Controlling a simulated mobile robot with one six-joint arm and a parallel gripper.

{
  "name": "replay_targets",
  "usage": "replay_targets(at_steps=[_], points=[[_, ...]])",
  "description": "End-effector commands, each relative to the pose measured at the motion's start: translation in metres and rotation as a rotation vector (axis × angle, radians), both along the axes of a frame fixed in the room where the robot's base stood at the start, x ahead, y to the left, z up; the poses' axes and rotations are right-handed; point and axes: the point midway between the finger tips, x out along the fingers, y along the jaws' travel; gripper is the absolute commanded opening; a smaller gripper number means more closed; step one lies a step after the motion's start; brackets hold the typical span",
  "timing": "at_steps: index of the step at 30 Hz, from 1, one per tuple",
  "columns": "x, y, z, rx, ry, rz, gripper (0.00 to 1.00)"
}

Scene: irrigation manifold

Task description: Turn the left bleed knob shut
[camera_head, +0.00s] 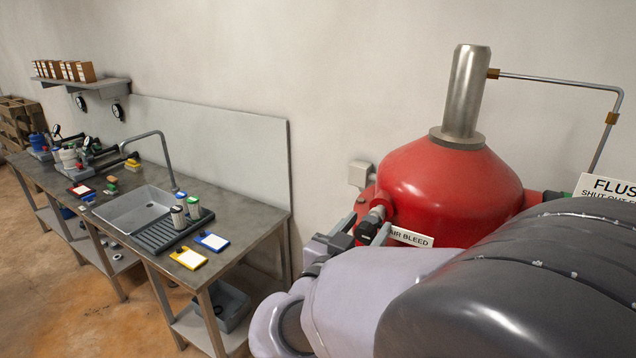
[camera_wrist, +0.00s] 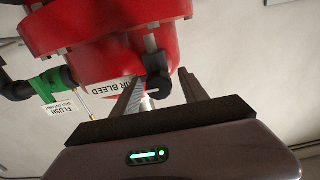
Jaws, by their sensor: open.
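A bleed fitting sticks out from the lower side of the red tank (camera_head: 440,185), beside a white "AIR BLEED" label (camera_head: 412,238). In the wrist view its dark round knob (camera_wrist: 158,88) hangs below a grey stem (camera_wrist: 151,45). My gripper (camera_wrist: 159,77) is open, with one finger on either side of the knob. I cannot tell whether either finger touches it. In the head view my gripper (camera_head: 358,238) is close to the fitting (camera_head: 376,213), and my arm hides much of that area. Only one bleed knob shows clearly.
A "FLUSH" sign (camera_head: 612,187) and green-handled valve (camera_wrist: 52,84) are on the tank's other side. A grey wall box (camera_head: 361,174) is behind. A metal workbench (camera_head: 245,232) with sink, bottles and cards stands to the left. Bare floor lies in front of it.

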Motion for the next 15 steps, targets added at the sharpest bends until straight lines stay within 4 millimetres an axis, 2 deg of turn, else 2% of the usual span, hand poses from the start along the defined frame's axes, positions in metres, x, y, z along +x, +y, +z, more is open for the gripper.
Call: replay_targets(at_steps=[4, 13, 15], points=[[0.0116, -0.0087, -0.0001, -0.001, 0.001, 0.0, 0.51], [0.0142, -0.0106, 0.0, 0.0, 0.0, 0.0, 0.51], [0.0141, -0.0105, 0.0, 0.0, 0.0, 0.0, 0.38]])
